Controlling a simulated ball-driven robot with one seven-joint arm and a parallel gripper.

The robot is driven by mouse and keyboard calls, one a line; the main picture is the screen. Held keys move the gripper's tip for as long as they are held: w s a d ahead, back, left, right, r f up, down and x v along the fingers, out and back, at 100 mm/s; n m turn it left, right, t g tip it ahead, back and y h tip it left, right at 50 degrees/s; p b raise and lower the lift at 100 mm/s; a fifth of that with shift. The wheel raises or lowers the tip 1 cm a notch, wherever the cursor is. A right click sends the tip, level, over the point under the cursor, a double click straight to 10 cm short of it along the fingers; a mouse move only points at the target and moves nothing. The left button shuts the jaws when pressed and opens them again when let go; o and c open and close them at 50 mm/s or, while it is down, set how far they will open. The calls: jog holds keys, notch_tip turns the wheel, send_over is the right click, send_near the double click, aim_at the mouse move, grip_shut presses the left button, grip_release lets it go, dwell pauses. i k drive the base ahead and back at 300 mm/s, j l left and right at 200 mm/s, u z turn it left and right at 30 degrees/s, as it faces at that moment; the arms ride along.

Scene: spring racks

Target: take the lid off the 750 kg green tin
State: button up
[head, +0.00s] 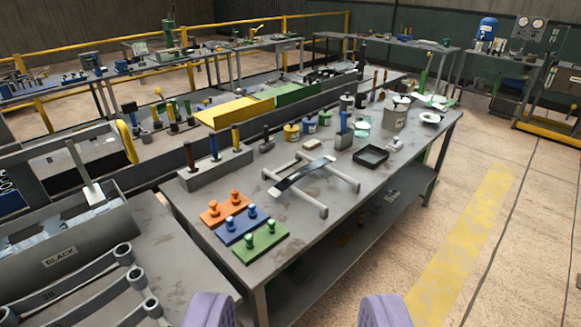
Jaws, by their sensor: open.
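A small green tin (324,119) stands on the grey workbench (240,180), beyond its middle. A blue tin (309,126) and a yellow tin (291,132) stand beside it in a row. They are small in view, so I cannot read any weight label or make out the lid clearly. My gripper (297,309) shows as two purple fingertips at the bottom edge, wide apart. It is open with nothing between the fingers, and well short of the tins.
A leaf spring on a grey stand (325,206), coloured peg blocks (242,224) and a black tray (371,156) lie on the bench nearer me. A grey holder (344,138) stands right of the tins. Clear floor (450,220) lies to the right.

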aim_at(324, 113)
jog(key=i+l, duration=0.2)
jog(key=i+l+u, duration=0.15)
jog(key=l, duration=0.25)
jog(key=i+l, duration=0.15)
jog(key=l, duration=0.2)
jog(key=i+l+u, duration=0.15)
jog(key=l, duration=0.15)
jog(key=i+l, duration=0.15)
jog(key=l, duration=0.2)
jog(key=i+l+u, duration=0.35)
jog(key=l, duration=0.85)
jog(key=i+l+u, duration=0.2)
jog(key=l+u, duration=0.2)
jog(key=l, duration=0.8)
jog(key=l+u, duration=0.35)
jog(key=l, duration=1.3)
jog(key=k+l+u, duration=0.1)
jog(key=l, duration=0.3)
